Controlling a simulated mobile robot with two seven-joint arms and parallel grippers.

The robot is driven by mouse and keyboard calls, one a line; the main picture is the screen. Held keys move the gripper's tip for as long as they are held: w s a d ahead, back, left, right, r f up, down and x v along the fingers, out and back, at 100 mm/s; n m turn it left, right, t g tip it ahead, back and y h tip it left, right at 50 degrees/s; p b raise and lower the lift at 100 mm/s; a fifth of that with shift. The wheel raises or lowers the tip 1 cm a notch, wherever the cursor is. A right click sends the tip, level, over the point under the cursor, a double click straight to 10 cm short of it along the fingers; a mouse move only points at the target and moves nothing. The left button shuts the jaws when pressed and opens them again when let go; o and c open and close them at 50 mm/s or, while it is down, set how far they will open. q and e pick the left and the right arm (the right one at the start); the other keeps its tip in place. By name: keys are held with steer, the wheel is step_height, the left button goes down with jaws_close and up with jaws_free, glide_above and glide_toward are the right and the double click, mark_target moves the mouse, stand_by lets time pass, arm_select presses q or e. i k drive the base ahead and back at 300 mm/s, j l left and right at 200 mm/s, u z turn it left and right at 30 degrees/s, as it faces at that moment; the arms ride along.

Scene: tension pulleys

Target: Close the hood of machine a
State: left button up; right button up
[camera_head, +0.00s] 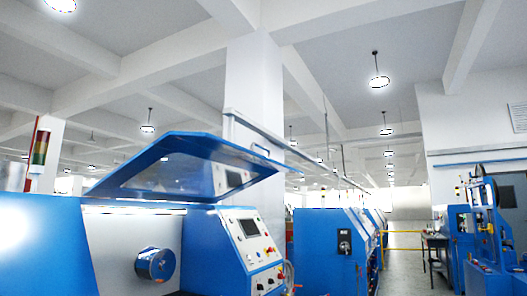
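A blue machine stands at the left front of the head view, with a raised blue-framed hood (180,165) that has a clear window. The hood is open and tilted up above the machine's pale inner panel (112,240). A blue round pulley or spool (155,265) sits on that panel. A control panel (252,245) with a screen and several buttons is on the machine's right front. No label shows which machine is a. Neither of my grippers is in view.
More blue machines (325,245) stand in a row behind to the right. Another blue machine (485,240) stands at the far right. An open aisle (405,265) runs between them, with a yellow rail (403,248) across it. A white pillar (255,120) rises behind the hood.

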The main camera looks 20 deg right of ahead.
mark_target(181, 177)
steer(key=i+l, duration=1.95)
steer(key=u, duration=0.05)
